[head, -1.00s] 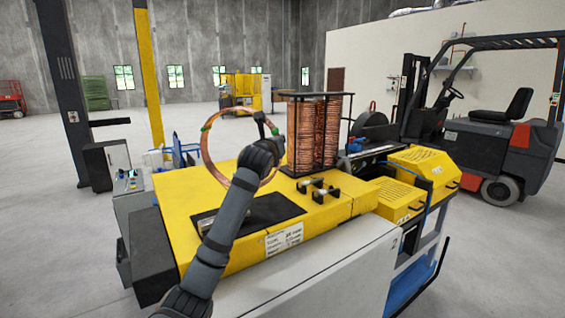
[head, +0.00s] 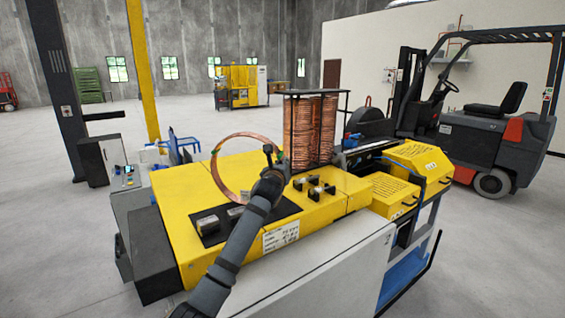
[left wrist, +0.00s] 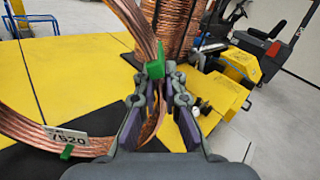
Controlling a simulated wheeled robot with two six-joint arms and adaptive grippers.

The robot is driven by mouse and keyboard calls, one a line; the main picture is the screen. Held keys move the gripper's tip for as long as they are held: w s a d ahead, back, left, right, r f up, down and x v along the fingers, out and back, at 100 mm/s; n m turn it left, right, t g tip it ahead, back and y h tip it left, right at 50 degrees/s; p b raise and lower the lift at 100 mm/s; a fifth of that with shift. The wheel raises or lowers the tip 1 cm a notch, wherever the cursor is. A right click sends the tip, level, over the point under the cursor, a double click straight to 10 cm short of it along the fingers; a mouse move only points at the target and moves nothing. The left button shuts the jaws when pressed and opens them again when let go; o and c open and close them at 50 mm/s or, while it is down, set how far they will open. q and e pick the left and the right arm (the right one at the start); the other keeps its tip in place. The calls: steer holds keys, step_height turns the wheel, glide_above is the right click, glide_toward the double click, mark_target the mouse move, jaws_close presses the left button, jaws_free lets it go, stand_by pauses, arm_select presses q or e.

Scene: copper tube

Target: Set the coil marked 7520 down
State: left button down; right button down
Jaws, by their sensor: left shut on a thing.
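My left gripper (head: 273,168) is shut on the edge of a copper coil and holds it above the yellow machine top. The coil (head: 214,174) is a large thin ring of copper tube with green clips, tilted in the grip. In the left wrist view the coil (left wrist: 22,128) curves from the fingers (left wrist: 157,78) to the left, with a white tag (left wrist: 66,139) reading 7520 and a green clip at the jaws. Whether its lower edge touches the surface is unclear. My right gripper is out of view.
A black mat (head: 284,211) with dark blocks lies on the yellow machine top (head: 165,185). A black rack of stacked copper coils (head: 311,132) stands just behind the gripper. Small black fittings (head: 316,187) sit to the right. A forklift (head: 490,125) stands farther right.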

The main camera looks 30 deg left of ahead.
arm_select(q)
steer(key=c, duration=1.8)
jaws_free()
steer(key=shift+d+f, duration=0.1)
steer(key=o, duration=0.3)
steer(key=shift+o, duration=0.2)
steer(key=shift+s, duration=0.1)
steer(key=b+v, duration=0.4)
steer(key=v, duration=0.7)
steer(key=shift+s+d+r, duration=0.15)
steer(key=shift+s+r, duration=0.05)
steer(key=shift+s, duration=0.2)
steer(key=shift+f, duration=0.1)
